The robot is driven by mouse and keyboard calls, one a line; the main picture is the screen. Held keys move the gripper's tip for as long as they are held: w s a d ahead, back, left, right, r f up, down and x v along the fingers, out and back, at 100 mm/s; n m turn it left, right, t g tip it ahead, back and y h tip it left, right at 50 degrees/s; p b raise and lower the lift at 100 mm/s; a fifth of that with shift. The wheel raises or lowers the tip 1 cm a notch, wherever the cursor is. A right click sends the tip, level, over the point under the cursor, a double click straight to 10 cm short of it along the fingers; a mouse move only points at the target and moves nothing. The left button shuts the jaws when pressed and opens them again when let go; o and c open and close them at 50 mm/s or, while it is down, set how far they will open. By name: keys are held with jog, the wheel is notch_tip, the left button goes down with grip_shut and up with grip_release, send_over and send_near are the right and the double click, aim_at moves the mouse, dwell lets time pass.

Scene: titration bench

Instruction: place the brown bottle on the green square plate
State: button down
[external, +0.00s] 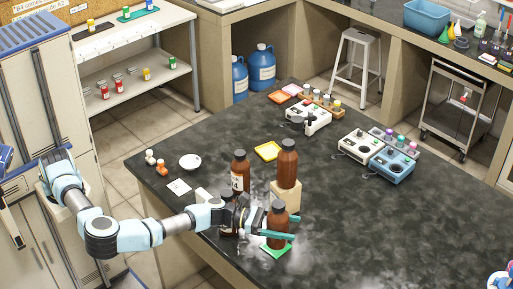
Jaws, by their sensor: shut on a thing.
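My gripper (280,227) has teal fingers and is shut on a brown bottle (278,212) with a dark cap, one finger along each side. The bottle is upright. Its base is over the green square plate (275,252), near the front of the dark bench. I cannot tell whether the base touches the plate. The bottle and a finger hide part of the plate.
A brown bottle stands on a wooden block (285,194) just behind. A labelled brown bottle (240,170) stands left of it; another (228,214) is partly hidden by my wrist. A yellow plate (267,151) and white bowl (190,161) lie farther back.

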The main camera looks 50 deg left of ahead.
jog(key=shift+f+p, duration=0.75)
jog(key=shift+f, duration=2.4)
jog(key=shift+f, duration=0.15)
grip_release()
jog(key=shift+r, duration=0.2)
jog(key=b+v, duration=0.2)
jog(key=v, duration=0.5)
jog(key=shift+s+a+f+b, duration=0.1)
jog(key=shift+s+a+b, duration=0.05)
jog(key=shift+a+b, duration=0.15)
jog(key=shift+d, duration=0.1)
